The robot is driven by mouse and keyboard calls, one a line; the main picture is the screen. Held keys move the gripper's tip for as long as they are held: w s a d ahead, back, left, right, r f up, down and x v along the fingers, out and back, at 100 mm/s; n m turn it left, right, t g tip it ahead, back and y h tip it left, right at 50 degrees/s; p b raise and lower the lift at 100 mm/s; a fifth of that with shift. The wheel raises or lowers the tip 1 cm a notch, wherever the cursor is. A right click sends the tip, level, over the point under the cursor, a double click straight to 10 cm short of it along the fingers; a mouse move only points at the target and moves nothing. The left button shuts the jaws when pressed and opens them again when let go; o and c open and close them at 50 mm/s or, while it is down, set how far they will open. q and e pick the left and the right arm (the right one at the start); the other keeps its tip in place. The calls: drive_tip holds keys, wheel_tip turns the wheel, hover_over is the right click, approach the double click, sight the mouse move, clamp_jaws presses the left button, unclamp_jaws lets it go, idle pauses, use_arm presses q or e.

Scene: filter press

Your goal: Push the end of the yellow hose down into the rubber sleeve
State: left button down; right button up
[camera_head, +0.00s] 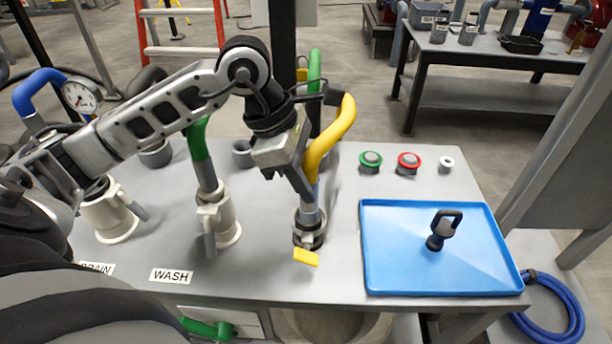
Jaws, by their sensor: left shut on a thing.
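The yellow hose (329,142) arches over and comes down at the middle of the bench. Its lower end is a grey-blue piece (311,213) that points down at the rubber sleeve (309,238), a dark collar on a fitting with a yellow lever (306,257). The end stands nearly upright in line with the sleeve; how deep it sits cannot be told. My left gripper (308,193) comes from above left and is shut on the yellow hose just above its end. The fingers partly hide the hose there. My right gripper is not in view.
Left of the sleeve stand the green hose (196,140) in a beige WASH coupling (219,218) and another beige coupling (110,215) by the DRAIN label. To the right are green (370,160) and red (409,162) buttons and a blue tray (390,270) holding a black-handled item (442,230).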

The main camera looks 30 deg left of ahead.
use_arm(q)
drive_tip(key=shift+f+b, duration=0.4)
drive_tip(key=shift+f, duration=0.1)
drive_tip(key=shift+f+b, duration=0.25)
drive_tip(key=shift+b, duration=0.05)
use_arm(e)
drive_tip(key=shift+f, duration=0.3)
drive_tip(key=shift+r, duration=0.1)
use_arm(q)
drive_tip(key=c, duration=1.1)
unclamp_jaws()
drive_tip(key=shift+o, duration=0.2)
